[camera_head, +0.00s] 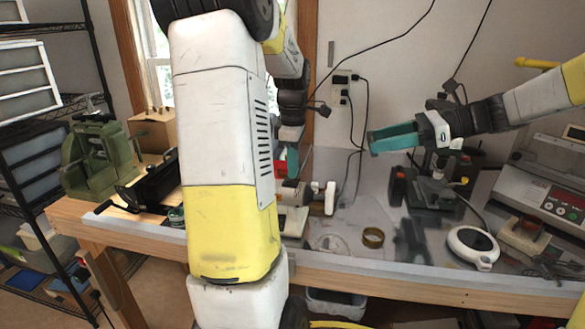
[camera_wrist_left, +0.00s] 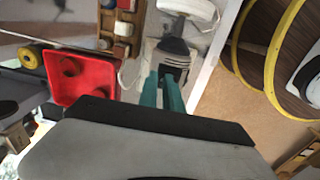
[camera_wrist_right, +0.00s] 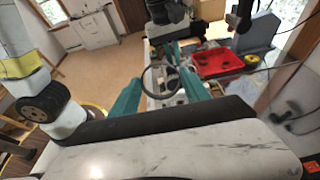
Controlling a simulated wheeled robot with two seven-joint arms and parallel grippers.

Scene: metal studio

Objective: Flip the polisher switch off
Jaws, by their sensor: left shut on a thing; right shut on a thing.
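The polisher (camera_head: 292,222) stands on the bench in the head view, with a white wheel (camera_head: 329,198) on its right side. In the left wrist view its grey body (camera_wrist_left: 172,48) and white wheel (camera_wrist_left: 190,6) are close ahead. My left gripper (camera_wrist_left: 163,78) has its teal fingers close together at the polisher's body, shut on a small part there. The switch itself is hidden or too small to make out. My right gripper (camera_head: 375,143) is raised above the bench, well right of the polisher. In the right wrist view a dark loop (camera_wrist_right: 165,78) shows between its fingers.
A red tray (camera_wrist_left: 78,80) lies beside the polisher. A green machine (camera_head: 97,157) stands at left, a scale-like machine (camera_head: 545,190) at right. Cables hang from the wall socket (camera_head: 342,88).

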